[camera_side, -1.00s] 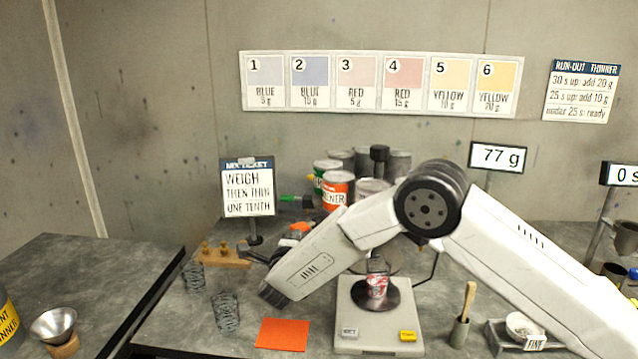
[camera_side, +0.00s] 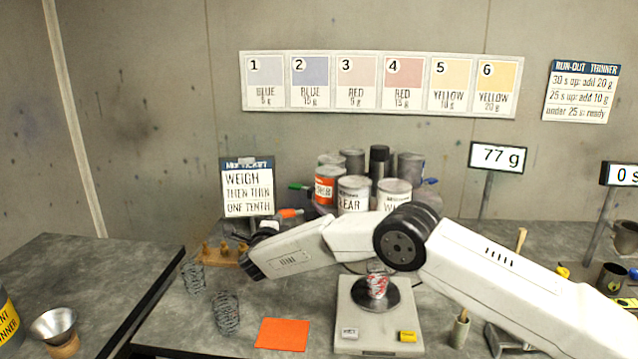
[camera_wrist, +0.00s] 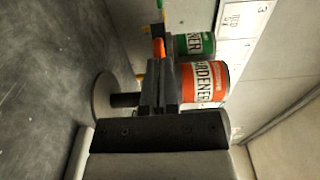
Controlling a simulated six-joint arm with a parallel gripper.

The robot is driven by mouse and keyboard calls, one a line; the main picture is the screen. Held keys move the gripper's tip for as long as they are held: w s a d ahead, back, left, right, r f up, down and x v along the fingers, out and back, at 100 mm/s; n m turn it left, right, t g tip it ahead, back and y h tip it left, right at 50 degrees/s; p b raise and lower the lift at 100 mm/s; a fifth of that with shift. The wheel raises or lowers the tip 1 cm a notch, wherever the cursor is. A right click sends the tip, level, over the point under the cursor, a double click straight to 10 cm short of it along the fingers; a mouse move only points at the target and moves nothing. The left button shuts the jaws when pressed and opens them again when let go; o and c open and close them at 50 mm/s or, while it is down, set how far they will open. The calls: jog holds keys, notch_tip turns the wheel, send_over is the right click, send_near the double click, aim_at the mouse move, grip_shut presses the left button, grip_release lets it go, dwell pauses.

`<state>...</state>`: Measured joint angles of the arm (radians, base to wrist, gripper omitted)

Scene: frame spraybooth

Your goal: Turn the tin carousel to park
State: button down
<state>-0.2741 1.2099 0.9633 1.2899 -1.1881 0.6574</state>
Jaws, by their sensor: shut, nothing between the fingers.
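The tin carousel shows in the side view as a ring of tins around a dark central post (camera_side: 378,165). Its orange hardener tin (camera_side: 328,187) is at the left, with the clear tin (camera_side: 353,192) and a white-labelled tin (camera_side: 394,194) in front. My gripper (camera_side: 266,232) is shut and empty, close beside the orange handle; contact is unclear. In the wrist view, my closed fingers (camera_wrist: 166,72) are by the hardener tin (camera_wrist: 204,83) and green tin (camera_wrist: 194,44). My arm hides the carousel's lower front.
The mix ticket sign (camera_side: 248,189) stands close to my gripper. A scale (camera_side: 360,326) with a small red-white cup (camera_side: 377,286) is below my arm. Wire coils (camera_side: 226,314), an orange card (camera_side: 282,334) and a wooden peg block (camera_side: 220,253) lie at the left.

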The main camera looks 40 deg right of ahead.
jog(key=shift+w+d, duration=0.25)
jog(key=shift+w, duration=0.45)
jog(key=shift+w+d, duration=0.25)
jog(key=shift+w, duration=0.4)
jog(key=shift+w+d, duration=0.25)
jog(key=shift+w, duration=0.45)
jog(key=shift+s+a, duration=0.1)
jog(key=shift+s, duration=0.05)
jog(key=s+a, duration=0.4)
jog(key=a, duration=0.8)
jog(key=shift+s, duration=0.3)
